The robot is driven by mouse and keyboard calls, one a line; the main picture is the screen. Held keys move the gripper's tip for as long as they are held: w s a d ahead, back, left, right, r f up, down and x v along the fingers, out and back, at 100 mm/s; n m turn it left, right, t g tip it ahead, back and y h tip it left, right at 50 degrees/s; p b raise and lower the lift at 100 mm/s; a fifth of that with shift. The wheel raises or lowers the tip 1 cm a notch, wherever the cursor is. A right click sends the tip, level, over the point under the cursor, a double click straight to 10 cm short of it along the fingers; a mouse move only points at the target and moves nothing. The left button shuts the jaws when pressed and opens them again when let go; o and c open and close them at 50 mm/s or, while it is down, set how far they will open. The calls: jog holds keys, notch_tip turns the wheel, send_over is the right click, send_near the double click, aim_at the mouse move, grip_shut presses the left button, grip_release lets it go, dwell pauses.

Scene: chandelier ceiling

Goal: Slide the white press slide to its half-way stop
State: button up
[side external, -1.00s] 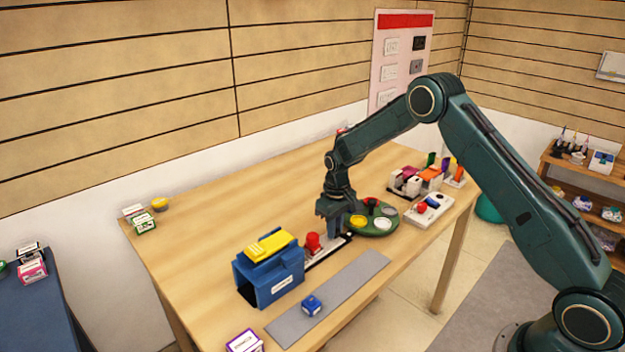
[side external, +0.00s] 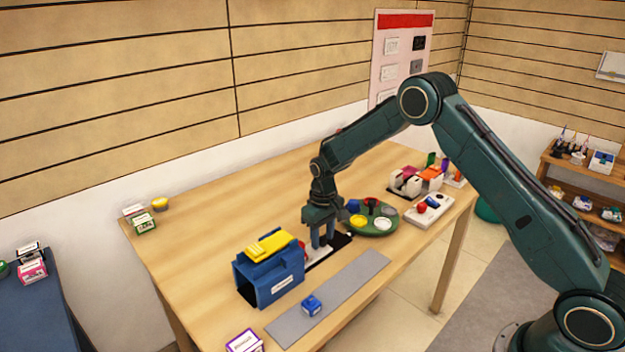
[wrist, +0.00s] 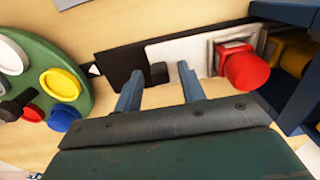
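The white press slide (wrist: 198,46) lies on a dark track (wrist: 122,66). It carries a small black knob (wrist: 158,72) and a red stamp-like piece (wrist: 244,68), which is close to the blue press (wrist: 302,97). My gripper (wrist: 160,70) is open, with one finger on each side of the black knob and visible gaps between. In the side view my gripper (side external: 322,246) is low over the slide, just right of the blue press (side external: 288,268) with its yellow top (side external: 268,246). The fingers hide much of the slide there.
A green round tray (side external: 372,230) with coloured discs stands right of the track. A grey strip (side external: 350,282) with a blue block (side external: 311,305) lies in front. A white box with buttons (side external: 430,208) is farther right. The table's left back is mostly clear.

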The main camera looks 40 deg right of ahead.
notch_tip(320, 180, up, 14)
dwell(0.8)
dwell(0.3)
notch_tip(320, 180, up, 5)
jog(key=shift+f, duration=0.1)
dwell(0.6)
grip_shut()
dwell(0.4)
dwell(1.0)
